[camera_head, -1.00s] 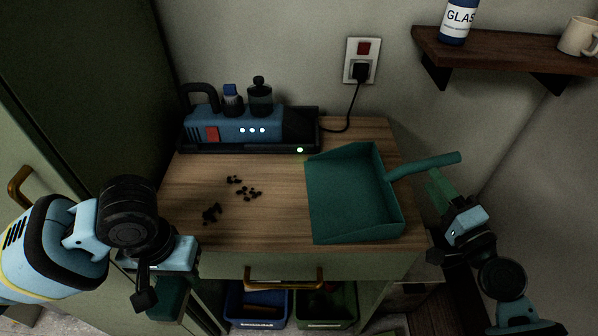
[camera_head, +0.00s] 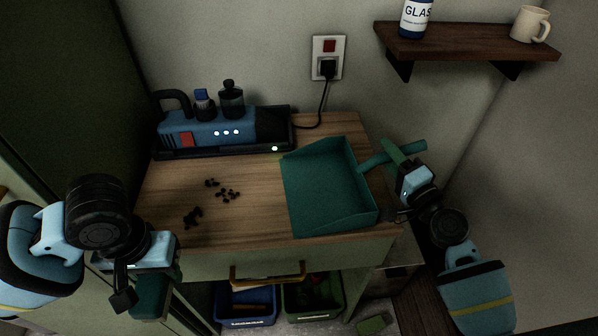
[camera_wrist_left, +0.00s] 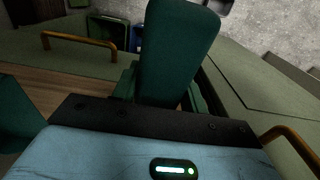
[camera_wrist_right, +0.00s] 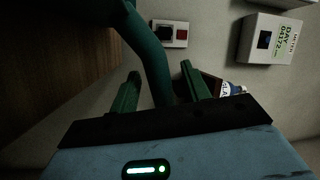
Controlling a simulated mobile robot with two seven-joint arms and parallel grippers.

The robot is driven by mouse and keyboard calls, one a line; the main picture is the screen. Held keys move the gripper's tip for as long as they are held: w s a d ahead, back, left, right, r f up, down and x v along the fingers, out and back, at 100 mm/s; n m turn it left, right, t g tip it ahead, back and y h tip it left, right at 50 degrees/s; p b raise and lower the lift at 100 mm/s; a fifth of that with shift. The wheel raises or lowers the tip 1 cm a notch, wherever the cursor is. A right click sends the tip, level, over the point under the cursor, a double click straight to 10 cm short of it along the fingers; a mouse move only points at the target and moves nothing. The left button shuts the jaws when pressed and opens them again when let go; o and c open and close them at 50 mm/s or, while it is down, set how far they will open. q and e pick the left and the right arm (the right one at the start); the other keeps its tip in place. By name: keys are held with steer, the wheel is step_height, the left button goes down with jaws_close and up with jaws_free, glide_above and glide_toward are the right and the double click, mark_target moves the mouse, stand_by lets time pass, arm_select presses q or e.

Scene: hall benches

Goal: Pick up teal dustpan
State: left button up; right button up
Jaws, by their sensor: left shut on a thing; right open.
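The teal dustpan (camera_head: 325,190) lies on the right part of the wooden top, its handle (camera_head: 375,160) reaching past the right edge. My right gripper (camera_head: 398,158) is at the handle. In the right wrist view the handle (camera_wrist_right: 150,50) runs between the open green fingers (camera_wrist_right: 160,90); I see no firm grip. My left gripper (camera_head: 152,292) is low in front of the top's left part. It is shut on a dark green, rounded block-like thing (camera_wrist_left: 178,50), which hides much of the fingers; I cannot tell what it is.
Dark crumbs (camera_head: 225,190) lie left of the dustpan. A blue device (camera_head: 215,128) sits in a black tray at the back. A socket (camera_head: 328,58) and a shelf (camera_head: 460,42) with a bottle and mug (camera_head: 530,25) are on the wall. Bins (camera_head: 245,303) stand below the drawer.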

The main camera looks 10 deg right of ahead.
jaws_close()
arm_select(q)
steer(key=shift+r, duration=0.1)
arm_select(e)
steer(key=shift+r, duration=0.1)
